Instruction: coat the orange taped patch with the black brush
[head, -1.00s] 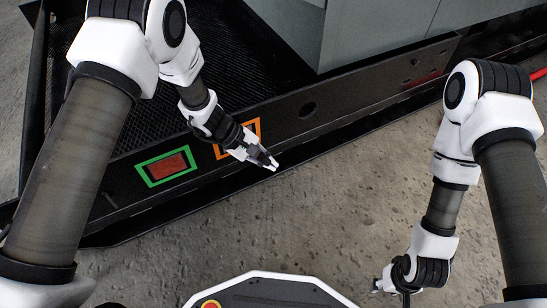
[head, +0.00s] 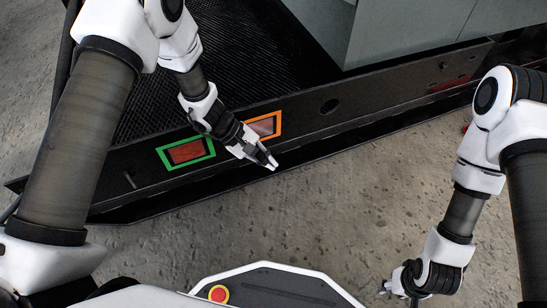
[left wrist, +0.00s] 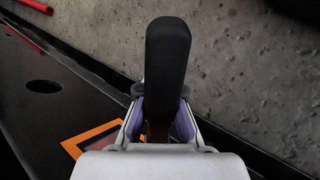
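The orange taped patch (head: 264,126) is a rectangular orange outline around a dull reddish-grey area on the dark side beam. It also shows partly in the left wrist view (left wrist: 92,138), cut off by my gripper's housing. My left gripper (head: 266,160) is just below and in front of the patch in the head view. In the left wrist view its purple-padded fingers (left wrist: 158,122) are shut on the black brush (left wrist: 167,60), which points away from the wrist. My right gripper (head: 388,289) is low at the right over the floor; its fingers are too small to judge.
A green taped patch (head: 186,152) with a red middle is on the same beam, left of the orange one. The beam (head: 355,95) has a round hole and a protruding lower edge. Grey cabinet walls (head: 400,35) stand behind.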

